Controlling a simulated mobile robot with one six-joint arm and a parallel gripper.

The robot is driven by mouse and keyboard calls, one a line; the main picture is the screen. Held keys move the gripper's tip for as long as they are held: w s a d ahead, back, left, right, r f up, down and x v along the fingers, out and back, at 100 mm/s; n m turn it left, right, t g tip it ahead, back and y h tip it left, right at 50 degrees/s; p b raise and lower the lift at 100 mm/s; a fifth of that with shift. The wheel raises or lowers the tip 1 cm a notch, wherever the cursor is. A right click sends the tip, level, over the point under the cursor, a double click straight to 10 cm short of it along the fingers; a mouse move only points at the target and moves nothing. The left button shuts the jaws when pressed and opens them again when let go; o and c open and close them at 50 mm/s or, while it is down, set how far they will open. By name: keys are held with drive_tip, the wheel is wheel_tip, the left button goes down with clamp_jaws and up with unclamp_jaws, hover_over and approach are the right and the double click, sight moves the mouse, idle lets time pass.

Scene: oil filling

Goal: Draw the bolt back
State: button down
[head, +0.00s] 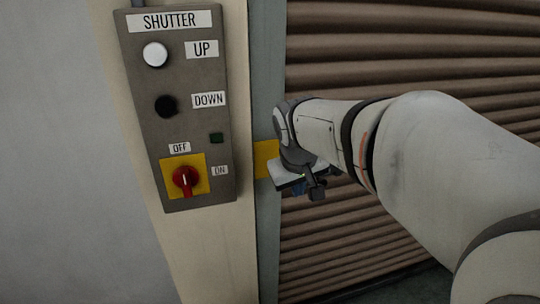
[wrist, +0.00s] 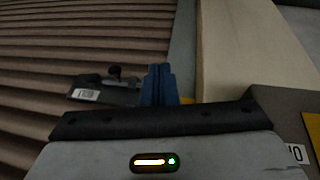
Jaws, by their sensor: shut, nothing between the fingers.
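My gripper (head: 297,188) is in front of the brown shutter, just right of a yellow plate (head: 266,160) on the door post. The wrist view is upside down; there the blue fingers (wrist: 159,84) are together with nothing between them. Left of them in that view is a dark grey piece (wrist: 120,95) with a white label and a black knob. It may be the bolt, but I cannot tell for certain, nor whether the fingers touch it. In the head view my arm and gripper hide most of this spot.
A grey control box (head: 205,130) hangs on the cream post (head: 225,265) at left, with UP and DOWN buttons and a red rotary switch (head: 186,181). The ribbed shutter (head: 340,35) fills the right side behind my arm. Open space lies below my gripper.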

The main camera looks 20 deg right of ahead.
drive_tip(key=w+d+b, duration=0.1)
drive_tip(key=w+d, duration=0.1)
drive_tip(key=w, duration=0.2)
drive_tip(key=w+d+h+b, duration=0.1)
drive_tip(key=w+d, duration=0.1)
drive_tip(key=w, duration=0.3)
drive_tip(key=shift+d+r+n+t, duration=0.25)
drive_tip(key=shift+d+n+t, duration=0.1)
drive_tip(key=shift+n+t, duration=0.05)
drive_tip(key=shift+w, duration=0.15)
drive_tip(key=d+x, duration=0.3)
drive_tip(key=x, duration=1)
drive_tip(key=shift+s+r+b, duration=0.25)
drive_tip(key=shift+r+b, duration=0.1)
drive_tip(key=shift+b, duration=0.1)
drive_tip(key=shift+w, duration=0.1)
